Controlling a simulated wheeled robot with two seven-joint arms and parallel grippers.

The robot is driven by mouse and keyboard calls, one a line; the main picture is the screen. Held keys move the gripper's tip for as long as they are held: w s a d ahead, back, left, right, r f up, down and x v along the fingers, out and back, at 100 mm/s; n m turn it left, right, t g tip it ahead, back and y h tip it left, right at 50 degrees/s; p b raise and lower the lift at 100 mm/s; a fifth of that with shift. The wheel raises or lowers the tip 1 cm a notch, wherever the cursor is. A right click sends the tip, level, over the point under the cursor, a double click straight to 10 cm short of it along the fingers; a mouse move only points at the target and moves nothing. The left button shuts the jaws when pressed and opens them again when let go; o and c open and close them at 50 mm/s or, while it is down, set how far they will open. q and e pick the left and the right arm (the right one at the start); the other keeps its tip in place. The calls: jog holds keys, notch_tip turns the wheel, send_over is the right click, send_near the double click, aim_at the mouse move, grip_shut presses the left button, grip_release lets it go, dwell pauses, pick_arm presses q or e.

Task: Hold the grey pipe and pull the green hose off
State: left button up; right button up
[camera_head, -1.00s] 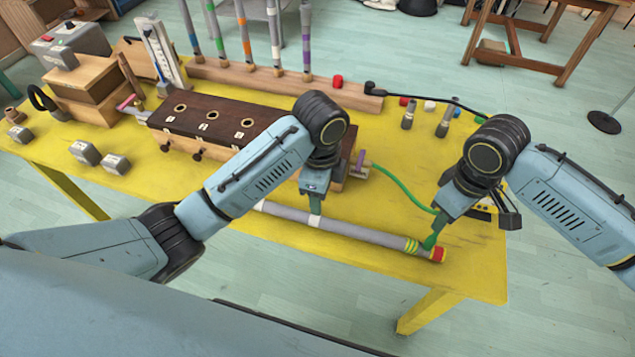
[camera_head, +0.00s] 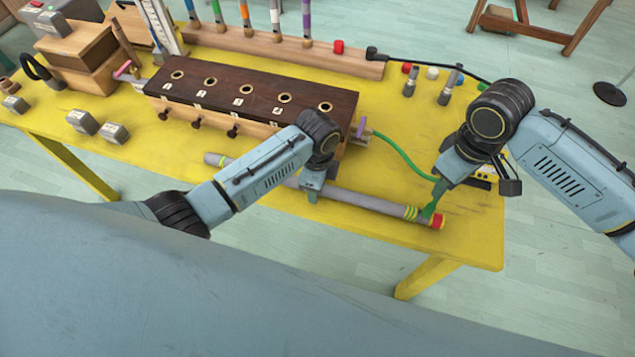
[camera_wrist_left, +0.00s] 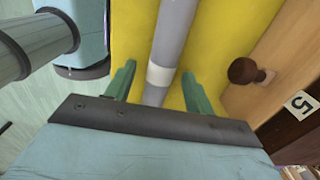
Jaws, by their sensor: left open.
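The long grey pipe (camera_head: 370,200) lies along the front of the yellow table, with yellow-green bands and a red end at its right. My left gripper (camera_head: 312,196) is over its middle. In the left wrist view the pipe (camera_wrist_left: 172,40) runs between the open green fingers of that gripper (camera_wrist_left: 155,88), near a white band. The green hose (camera_head: 405,160) curves from a fitting at the right end of the dark-topped box toward my right gripper (camera_head: 432,208). The right gripper's green fingers are at the pipe's banded right end. Its grip and the hose's near end cannot be made out.
The dark-topped box (camera_head: 255,92) with several holes stands just behind the pipe. Grey weights (camera_head: 82,122) sit at the left. A wooden rail (camera_head: 290,50) with upright tubes runs along the back. A black cable (camera_head: 430,64) lies at the back right.

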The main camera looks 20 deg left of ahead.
pick_arm(q)
jog(key=shift+f, duration=0.25)
jog(key=c, duration=1.2)
jog(key=shift+o, duration=0.2)
